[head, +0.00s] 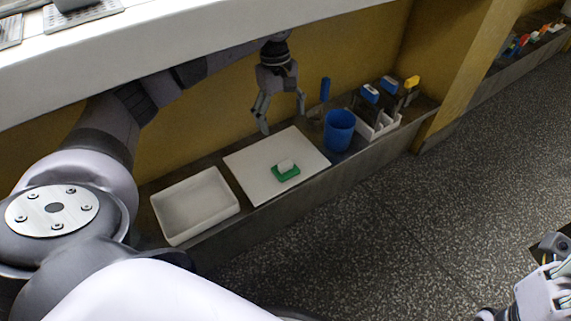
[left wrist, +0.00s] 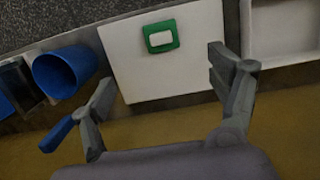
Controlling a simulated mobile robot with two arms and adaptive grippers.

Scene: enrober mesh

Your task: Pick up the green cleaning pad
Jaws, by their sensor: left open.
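The green cleaning pad (head: 285,174) has a white block-like top and lies on a flat white board (head: 252,162) on the low shelf. In the left wrist view the pad (left wrist: 161,47) shows as a green frame around a white centre, beyond the fingertips and between them. My left gripper (head: 283,116) is open and empty, pointing down above the back of the board, apart from the pad. Its two spread fingers also show in the left wrist view (left wrist: 160,72).
A white tray (head: 171,219) stands left of the board. A blue cup (head: 339,130) stands right of it, with a blue-handled tool (head: 325,89) behind. A white holder (head: 379,129) with blue- and yellow-handled tools is farther right. A white counter overhangs the shelf; a yellow wall backs it.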

